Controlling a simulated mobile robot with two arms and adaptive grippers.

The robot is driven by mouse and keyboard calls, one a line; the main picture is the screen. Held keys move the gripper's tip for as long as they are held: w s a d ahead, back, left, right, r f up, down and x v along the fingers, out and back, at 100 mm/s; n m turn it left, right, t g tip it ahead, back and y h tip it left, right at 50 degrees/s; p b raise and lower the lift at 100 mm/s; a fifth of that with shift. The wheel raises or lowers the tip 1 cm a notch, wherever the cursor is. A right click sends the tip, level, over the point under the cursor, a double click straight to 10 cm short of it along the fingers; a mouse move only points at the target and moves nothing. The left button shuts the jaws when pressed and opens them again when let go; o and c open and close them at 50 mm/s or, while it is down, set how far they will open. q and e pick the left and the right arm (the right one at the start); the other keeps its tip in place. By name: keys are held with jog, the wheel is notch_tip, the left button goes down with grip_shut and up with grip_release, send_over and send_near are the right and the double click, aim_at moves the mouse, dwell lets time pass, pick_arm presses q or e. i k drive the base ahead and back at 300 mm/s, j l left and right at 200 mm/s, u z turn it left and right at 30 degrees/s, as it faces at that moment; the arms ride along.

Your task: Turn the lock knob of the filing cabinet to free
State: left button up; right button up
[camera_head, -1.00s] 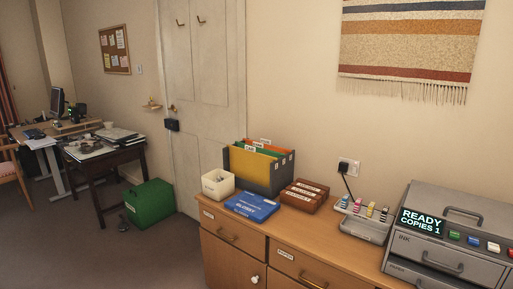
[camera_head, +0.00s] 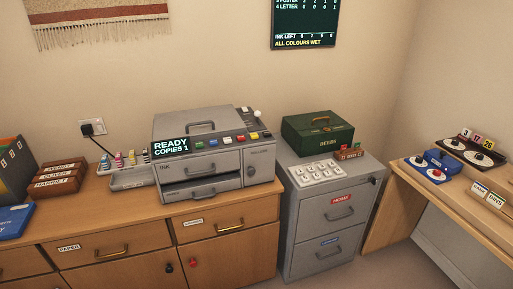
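The grey filing cabinet (camera_head: 331,245) stands right of the wooden sideboard in the head view. Neither of my grippers shows in the view.
A green box (camera_head: 317,133) and a white keypad-like tray (camera_head: 317,173) rest on the cabinet top. A grey copier (camera_head: 205,150) stands on the sideboard (camera_head: 130,243) at left. A wooden desk (camera_head: 443,205) with blue and dark devices is at right, close to the cabinet.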

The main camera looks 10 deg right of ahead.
aim_at(371, 178)
jog(key=z, duration=1.35)
